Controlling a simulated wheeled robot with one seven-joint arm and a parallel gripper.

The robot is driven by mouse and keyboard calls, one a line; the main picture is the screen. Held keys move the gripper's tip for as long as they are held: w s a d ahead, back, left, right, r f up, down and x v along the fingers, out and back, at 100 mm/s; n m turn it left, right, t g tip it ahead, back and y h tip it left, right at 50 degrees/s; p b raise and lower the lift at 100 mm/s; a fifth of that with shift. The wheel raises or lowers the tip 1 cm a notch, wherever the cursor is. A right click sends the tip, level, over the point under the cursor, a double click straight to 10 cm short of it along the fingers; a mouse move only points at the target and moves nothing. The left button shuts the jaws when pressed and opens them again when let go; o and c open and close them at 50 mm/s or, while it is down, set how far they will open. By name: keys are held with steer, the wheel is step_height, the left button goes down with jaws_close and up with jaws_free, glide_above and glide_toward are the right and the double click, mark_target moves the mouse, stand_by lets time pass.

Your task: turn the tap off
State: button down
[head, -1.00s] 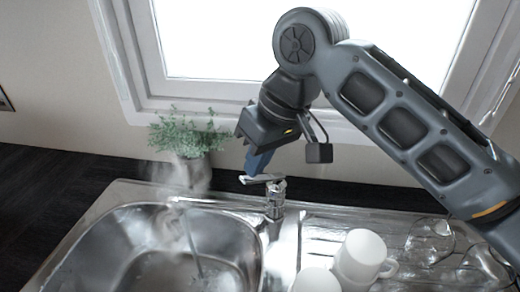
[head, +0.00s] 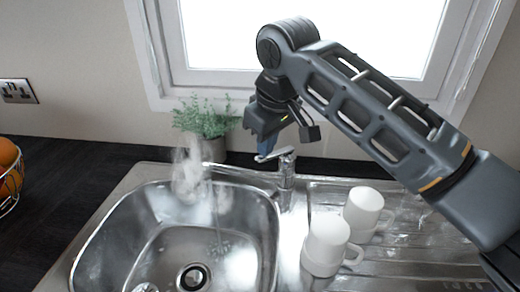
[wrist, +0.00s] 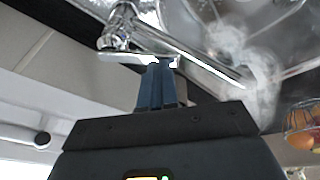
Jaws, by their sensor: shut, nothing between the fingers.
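The chrome tap (head: 286,168) stands at the back rim of the sink, with its lever (head: 272,155) on top. Its spout reaches left over the basin. A faint stream (head: 217,208) falls from it, with steam around. My gripper (head: 264,152) is shut and empty, with its blue fingertips at the lever. In the wrist view my gripper (wrist: 160,65) points at the lever (wrist: 125,57), with the tap's spout (wrist: 200,58) running off to the right. The fingertips overlap the lever there; I cannot tell whether they touch it.
The steel sink (head: 130,210) fills the front left. Two white mugs (head: 328,240) (head: 363,208) stand on the drainer to the right. A potted plant (head: 205,120) stands behind the sink, under the window. A fruit basket (head: 8,180) is at the far left.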

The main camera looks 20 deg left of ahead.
steer(key=shift+s+a+f, duration=0.1)
steer(key=shift+s, duration=0.2)
steer(key=shift+s+f, duration=0.1)
steer(key=shift+f, duration=0.25)
step_height(320, 180, up, 4)
steer(key=p, duration=0.4)
steer(key=shift+r+p, duration=0.1)
steer(key=shift+p, duration=0.2)
steer(key=b+v, duration=0.2)
steer(key=v, duration=0.7)
steer(key=shift+s+a+r, duration=0.15)
steer(key=shift+s+r, duration=0.2)
